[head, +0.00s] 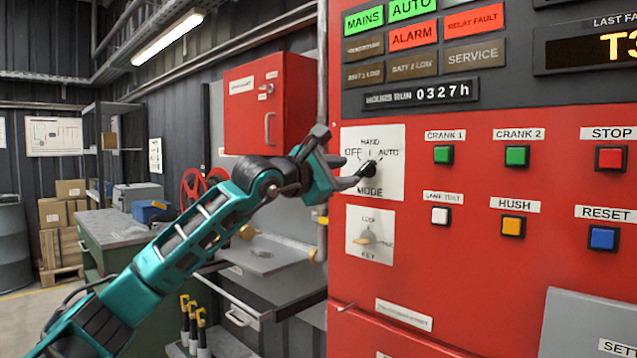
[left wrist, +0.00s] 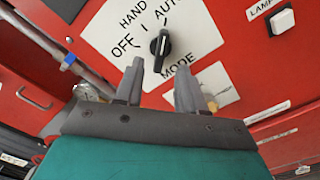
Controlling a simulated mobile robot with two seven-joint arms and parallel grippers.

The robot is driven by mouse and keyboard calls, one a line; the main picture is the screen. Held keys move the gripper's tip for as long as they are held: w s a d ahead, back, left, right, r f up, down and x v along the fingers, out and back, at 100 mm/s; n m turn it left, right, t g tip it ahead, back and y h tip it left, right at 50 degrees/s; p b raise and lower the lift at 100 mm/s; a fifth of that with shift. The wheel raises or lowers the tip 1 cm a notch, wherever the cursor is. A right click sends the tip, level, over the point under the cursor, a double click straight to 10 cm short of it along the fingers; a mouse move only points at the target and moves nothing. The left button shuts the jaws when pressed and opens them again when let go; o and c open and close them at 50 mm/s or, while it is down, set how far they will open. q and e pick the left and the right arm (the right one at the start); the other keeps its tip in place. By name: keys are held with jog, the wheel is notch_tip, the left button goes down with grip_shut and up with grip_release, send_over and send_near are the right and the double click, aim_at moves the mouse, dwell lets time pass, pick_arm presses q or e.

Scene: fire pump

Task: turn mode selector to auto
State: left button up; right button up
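The black mode selector knob (head: 368,170) sits on a white plate (head: 388,186) marked OFF, HAND, AUTO and MODE on the red panel. In the left wrist view, the knob (left wrist: 160,47) has a white pointer mark that points up, toward the AUTO lettering. My left gripper (head: 350,175) is in front of the plate, at the knob's left in the head view. In the left wrist view, the left gripper (left wrist: 160,84) is open and empty, and the knob shows just beyond the fingertips, between their lines. My right gripper is not in view.
The key switch (head: 368,238) is below the selector. The CRANK 1 button (head: 443,154) and lamp test button (head: 440,215) are to its right. A vertical pipe (head: 322,60) runs along the panel's left edge, beside a red wall box (head: 262,105).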

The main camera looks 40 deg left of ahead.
pick_arm(q)
jog(key=s+b, duration=0.2)
jog(key=s, duration=0.5)
jog(key=shift+s+a, duration=0.2)
jog(key=shift+a, duration=0.05)
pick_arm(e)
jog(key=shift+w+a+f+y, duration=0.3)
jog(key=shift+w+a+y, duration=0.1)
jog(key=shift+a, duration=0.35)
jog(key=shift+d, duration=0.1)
